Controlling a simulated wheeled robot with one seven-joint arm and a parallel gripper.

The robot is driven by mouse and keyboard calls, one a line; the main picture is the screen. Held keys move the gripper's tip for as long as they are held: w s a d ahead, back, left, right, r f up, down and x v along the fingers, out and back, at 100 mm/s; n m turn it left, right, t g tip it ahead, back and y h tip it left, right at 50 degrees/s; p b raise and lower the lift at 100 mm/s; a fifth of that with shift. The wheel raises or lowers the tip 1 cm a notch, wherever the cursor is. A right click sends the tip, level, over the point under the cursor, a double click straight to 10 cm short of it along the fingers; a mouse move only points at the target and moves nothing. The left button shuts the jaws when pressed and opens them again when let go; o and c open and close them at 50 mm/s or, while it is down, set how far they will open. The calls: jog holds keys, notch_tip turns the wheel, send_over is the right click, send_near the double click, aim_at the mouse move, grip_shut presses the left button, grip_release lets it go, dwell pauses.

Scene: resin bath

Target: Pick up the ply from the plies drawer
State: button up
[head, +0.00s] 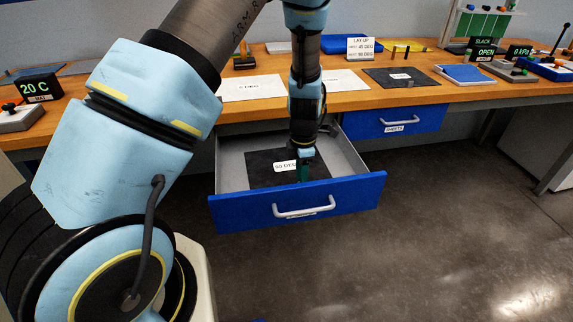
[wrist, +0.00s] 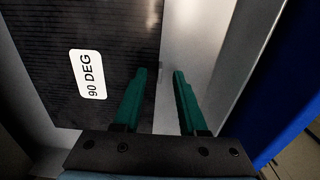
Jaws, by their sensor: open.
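The plies drawer (head: 238,213) is pulled open below the bench, with a blue front. A black ply (head: 260,172) with a white "90 DEG" label lies flat on its pale floor. The ply also shows at the left of the wrist view (wrist: 40,60). My gripper (head: 304,173) points down into the drawer, at the ply's right side. In the wrist view its green fingers (wrist: 160,75) are open and empty. The left finger overlaps the ply's edge in the picture and the right finger is over bare floor. I cannot tell the height above the ply.
The drawer's front wall stands close to my gripper, at the right of the wrist view (wrist: 275,70). A second blue drawer (head: 392,122) is shut, further right. The wooden bench (head: 350,97) above carries white and black sheets, signs and small boxes. The floor (head: 420,230) in front is clear.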

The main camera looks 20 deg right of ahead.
jog(key=shift+f, duration=0.35)
jog(key=shift+c, duration=0.2)
grip_shut()
